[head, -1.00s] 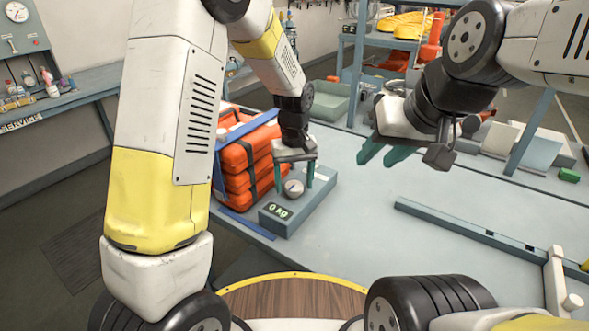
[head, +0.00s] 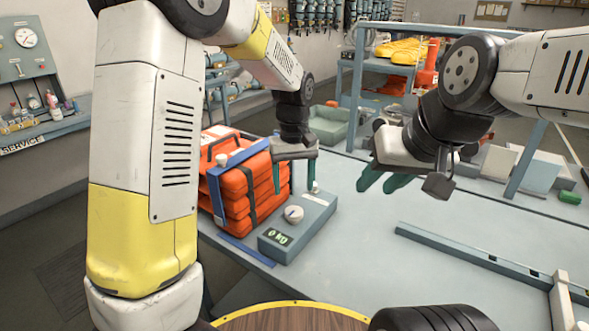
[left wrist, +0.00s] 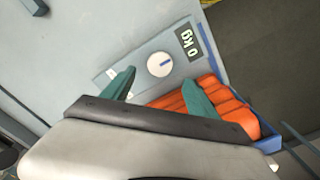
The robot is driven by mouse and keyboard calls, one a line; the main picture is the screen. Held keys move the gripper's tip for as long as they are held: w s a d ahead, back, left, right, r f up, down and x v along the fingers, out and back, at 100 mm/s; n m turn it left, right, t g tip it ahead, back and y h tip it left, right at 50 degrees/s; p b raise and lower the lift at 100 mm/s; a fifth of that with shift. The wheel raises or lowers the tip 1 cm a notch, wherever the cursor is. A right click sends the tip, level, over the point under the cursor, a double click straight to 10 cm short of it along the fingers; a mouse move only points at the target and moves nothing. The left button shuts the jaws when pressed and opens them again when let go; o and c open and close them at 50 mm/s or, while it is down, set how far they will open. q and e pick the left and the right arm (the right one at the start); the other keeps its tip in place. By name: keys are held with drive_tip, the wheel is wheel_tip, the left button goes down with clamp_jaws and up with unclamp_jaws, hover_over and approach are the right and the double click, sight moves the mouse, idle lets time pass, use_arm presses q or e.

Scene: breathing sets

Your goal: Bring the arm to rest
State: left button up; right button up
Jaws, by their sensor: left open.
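My left gripper (head: 294,188) is open and empty, pointing down above the grey scale (head: 275,256). Its two teal fingers are spread apart; in the left wrist view my left gripper (left wrist: 160,88) also has nothing between its fingers. The scale's display (head: 279,237) reads 0 kg. A round pale disc (head: 293,214) is on its top, apart from the fingers. My right gripper (head: 385,183) hangs over the table to the right, its teal fingers apart and nothing seen between them.
A stack of orange cases (head: 243,190) in a blue frame stands left of the scale. A grey rail (head: 470,255) lies on the table (head: 365,265) at right. Shelving with yellow and orange gear (head: 407,50) stands behind. The table middle is clear.

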use_arm(q)
drive_tip(key=s+a+r+m+t+h, duration=0.1)
drive_tip(key=s+a+r+t+h, duration=0.1)
drive_tip(key=s+a+r, duration=0.7)
drive_tip(key=s+a+r+m+t, duration=0.1)
drive_tip(key=s+a+r+t, duration=0.1)
drive_tip(key=s, duration=0.3)
drive_tip(key=s+a+r+m+t, duration=0.1)
drive_tip(key=s+a+r+t, duration=0.1)
drive_tip(key=s, duration=0.3)
drive_tip(key=shift+s+a+r, duration=0.15)
drive_tip(key=shift+s+a, duration=0.15)
drive_tip(key=shift+a, duration=0.05)
drive_tip(key=shift+c, duration=0.2)
idle(0.9)
